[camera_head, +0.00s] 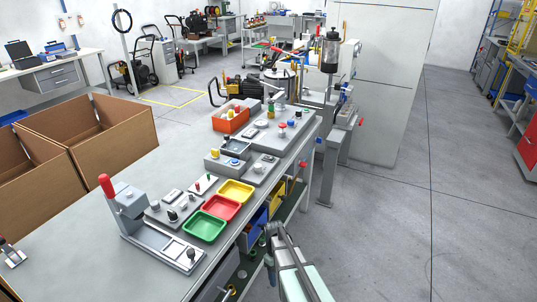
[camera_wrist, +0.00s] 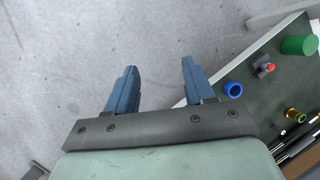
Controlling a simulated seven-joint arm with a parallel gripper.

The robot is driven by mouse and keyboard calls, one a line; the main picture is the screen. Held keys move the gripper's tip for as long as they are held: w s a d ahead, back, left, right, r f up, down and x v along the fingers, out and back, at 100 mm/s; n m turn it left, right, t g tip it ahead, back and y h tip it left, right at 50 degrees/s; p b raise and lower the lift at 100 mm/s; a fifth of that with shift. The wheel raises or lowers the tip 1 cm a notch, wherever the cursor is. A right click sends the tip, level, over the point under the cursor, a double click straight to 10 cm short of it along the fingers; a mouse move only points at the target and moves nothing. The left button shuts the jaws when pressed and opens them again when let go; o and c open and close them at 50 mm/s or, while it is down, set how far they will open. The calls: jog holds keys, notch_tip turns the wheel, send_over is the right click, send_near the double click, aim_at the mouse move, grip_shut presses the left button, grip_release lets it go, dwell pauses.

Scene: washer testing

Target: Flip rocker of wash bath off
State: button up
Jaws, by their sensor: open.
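A small grey unit with a dark open basin (camera_head: 236,147), which looks like the wash bath, sits mid-bench behind the coloured trays. Its rocker is too small to make out, so I cannot tell its position. My gripper (camera_head: 276,236) is low in the head view, beyond the bench's right edge and apart from the basin unit. In the wrist view my gripper (camera_wrist: 159,68) has its two blue fingers spread, with only bare floor between them. The wash bath is not in the wrist view.
Green (camera_head: 205,226), red (camera_head: 221,207) and yellow (camera_head: 236,192) trays lie near the bench's right edge. A red-handled press (camera_head: 128,208) stands at the front left. A lower shelf (camera_wrist: 265,95) holds small parts.

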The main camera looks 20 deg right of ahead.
jog(key=w+d+r+n+t, duration=0.1)
jog(key=w+d+r, duration=0.2)
jog(key=w+r, duration=0.7)
jog(key=w+d+r+n+t, duration=0.1)
jog(key=w+d+r, duration=0.3)
jog(key=w+r, duration=0.7)
jog(key=w+d+r+n+t, duration=0.1)
jog(key=w+d+r+n, duration=0.1)
jog(key=w+r, duration=0.9)
jog(key=shift+d+r, duration=0.8)
jog(key=shift+r, duration=0.25)
notch_tip(320, 180, up, 10)
jog(key=n+t, duration=0.1)
jog(key=t, duration=0.1)
send_over(268, 157)
notch_tip(268, 157, down, 14)
jog(key=shift+s+r, duration=0.1)
jog(key=shift+s, duration=0.05)
